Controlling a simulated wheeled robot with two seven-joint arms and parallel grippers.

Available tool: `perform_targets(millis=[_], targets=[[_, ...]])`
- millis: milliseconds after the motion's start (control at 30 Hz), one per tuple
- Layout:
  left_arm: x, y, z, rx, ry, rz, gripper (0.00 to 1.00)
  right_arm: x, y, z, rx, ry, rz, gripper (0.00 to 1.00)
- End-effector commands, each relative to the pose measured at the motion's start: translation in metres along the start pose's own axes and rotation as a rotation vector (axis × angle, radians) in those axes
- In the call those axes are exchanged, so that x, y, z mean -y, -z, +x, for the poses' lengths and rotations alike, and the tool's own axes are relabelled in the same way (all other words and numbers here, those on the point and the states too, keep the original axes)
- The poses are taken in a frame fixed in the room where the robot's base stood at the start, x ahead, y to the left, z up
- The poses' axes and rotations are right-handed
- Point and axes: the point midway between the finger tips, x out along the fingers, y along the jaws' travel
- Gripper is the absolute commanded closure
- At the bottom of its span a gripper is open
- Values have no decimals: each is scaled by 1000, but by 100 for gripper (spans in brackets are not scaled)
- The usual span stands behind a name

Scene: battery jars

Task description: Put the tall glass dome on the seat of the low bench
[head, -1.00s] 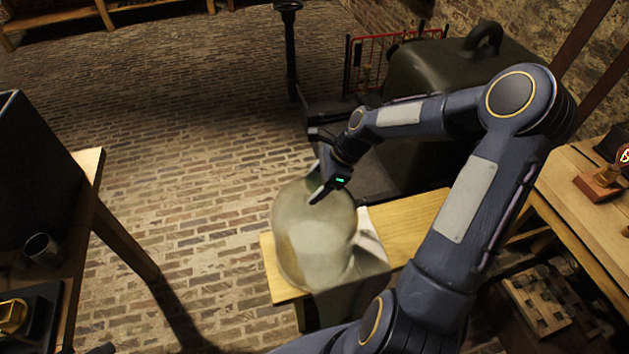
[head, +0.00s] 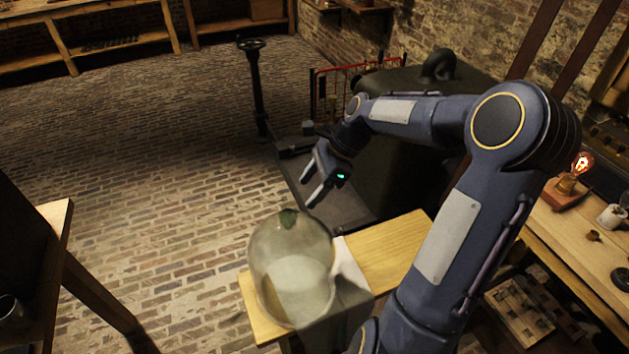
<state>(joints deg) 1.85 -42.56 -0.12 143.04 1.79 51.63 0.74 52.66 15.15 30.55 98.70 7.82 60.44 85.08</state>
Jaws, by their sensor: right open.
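The tall glass dome (head: 291,262) is clear with a greenish knob on top. It stands upright on the left part of the low wooden bench's seat (head: 393,248), partly over a grey cloth (head: 345,302). My right gripper (head: 314,191) is open and empty, above and just beyond the dome's knob, apart from it. My left gripper is not in view.
A large dark metal tank (head: 425,130) and a dark platform (head: 340,209) stand behind the bench. Open brick floor (head: 150,170) lies to the left.

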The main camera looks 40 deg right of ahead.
Motion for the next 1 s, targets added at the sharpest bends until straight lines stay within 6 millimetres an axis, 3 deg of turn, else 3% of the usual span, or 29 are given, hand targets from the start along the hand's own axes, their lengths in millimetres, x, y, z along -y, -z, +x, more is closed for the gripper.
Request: perform_targets(millis=[167,267,467,600,700,833,1000], targets=[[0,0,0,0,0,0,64,-4,-4,-14,-11,2,-36,40],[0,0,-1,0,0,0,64,-24,-20,-19,-61,7,-200,40],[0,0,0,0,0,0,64,-112,-55,-34,-220,36,-882,40],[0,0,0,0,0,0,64,-173,-58,-36,-288,80,-1365,40],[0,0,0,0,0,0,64,-204,-55,-30,-309,114,-1633,40],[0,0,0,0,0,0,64,-226,-52,-22,-320,147,-1847,40],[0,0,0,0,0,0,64,-233,-50,-18,-323,158,-1924,40]])
